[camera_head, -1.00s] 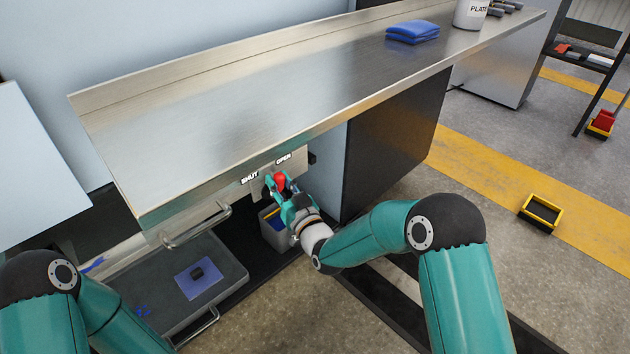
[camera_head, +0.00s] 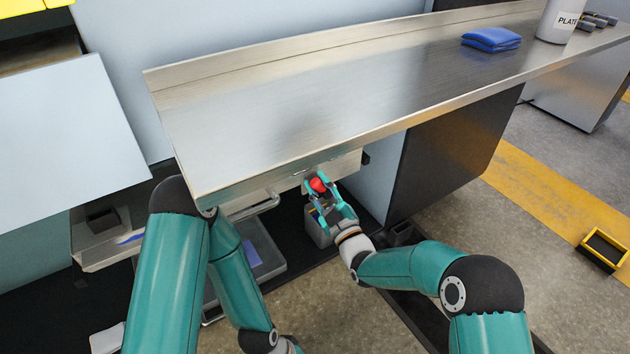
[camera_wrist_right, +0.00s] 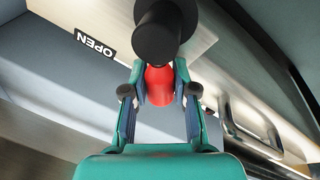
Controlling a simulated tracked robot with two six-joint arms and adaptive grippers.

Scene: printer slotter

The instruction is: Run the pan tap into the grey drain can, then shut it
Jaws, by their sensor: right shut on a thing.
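The pan tap's red handle (camera_head: 318,185) sits below the front edge of the steel counter. It also shows in the right wrist view (camera_wrist_right: 158,88), with a round black part beyond it. My right gripper (camera_head: 320,190) is shut on the red handle, a finger on each side. The grey drain can (camera_head: 318,234) stands below the tap, partly hidden by the gripper. An OPEN label (camera_wrist_right: 95,44) shows on the panel in the wrist view. I cannot see any liquid. My left arm comes down at the left, with its gripper outside the picture.
The steel counter (camera_head: 300,120) overhangs the tap and carries a blue cloth (camera_head: 491,39) and a white container (camera_head: 560,20). A grey tray with a metal handle (camera_head: 255,207) lies left of the can. A yellow-rimmed bin (camera_head: 603,250) is on the floor at right.

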